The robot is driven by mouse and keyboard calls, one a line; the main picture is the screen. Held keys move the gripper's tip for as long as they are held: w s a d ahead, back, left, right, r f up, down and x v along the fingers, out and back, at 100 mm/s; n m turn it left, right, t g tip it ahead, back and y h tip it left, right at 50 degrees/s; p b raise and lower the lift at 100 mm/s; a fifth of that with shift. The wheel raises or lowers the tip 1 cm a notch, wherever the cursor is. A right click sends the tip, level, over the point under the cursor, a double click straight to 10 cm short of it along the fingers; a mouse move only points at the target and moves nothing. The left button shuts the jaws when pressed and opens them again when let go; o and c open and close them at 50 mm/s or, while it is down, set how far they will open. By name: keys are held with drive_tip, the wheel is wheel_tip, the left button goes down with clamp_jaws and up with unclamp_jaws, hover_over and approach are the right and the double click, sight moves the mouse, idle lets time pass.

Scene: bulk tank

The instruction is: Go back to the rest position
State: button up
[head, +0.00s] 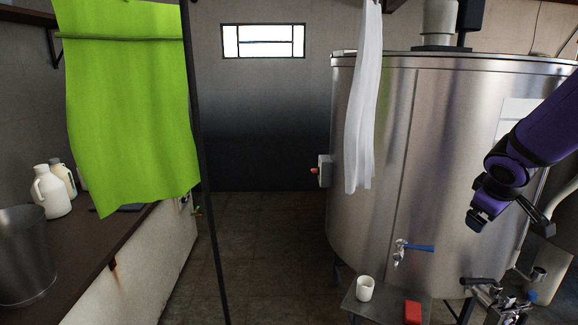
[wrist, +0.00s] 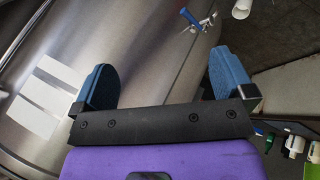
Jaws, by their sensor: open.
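My gripper (head: 478,217) is at the right in the head view, raised in front of the steel bulk tank (head: 370,130), its fingers pointing down and left. In the wrist view my gripper (wrist: 161,72) has its two blue fingers wide apart with nothing between them. The tank's outlet tap with a blue lever (head: 418,247) is below and left of my gripper, apart from it. The tap's blue lever also shows at the top of the wrist view (wrist: 187,15).
A small stand (head: 385,305) below the tap bears a white cup (head: 365,290) and a red block (head: 412,312). Metal fittings (head: 495,295) sit at lower right. A white cloth (head: 364,110) and a green cloth (head: 128,110) hang. The counter (head: 105,240) holds white jugs and a bucket. The middle floor is clear.

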drive_tip(key=s+a+r+m+y, duration=0.1)
drive_tip(key=s+a+r, duration=0.2)
drive_tip(key=s, duration=0.4)
drive_tip(key=s+a+r+m+y, duration=0.1)
drive_tip(key=s+a+r+m, duration=0.1)
drive_tip(key=s+a+r, duration=0.2)
drive_tip(key=s+a+r+m+y, duration=0.2)
drive_tip(key=s+a, duration=0.4)
drive_tip(key=s, duration=0.6)
drive_tip(key=shift+s+a+r, duration=0.25)
drive_tip(key=shift+a+r, duration=0.1)
drive_tip(key=shift+r, duration=0.45)
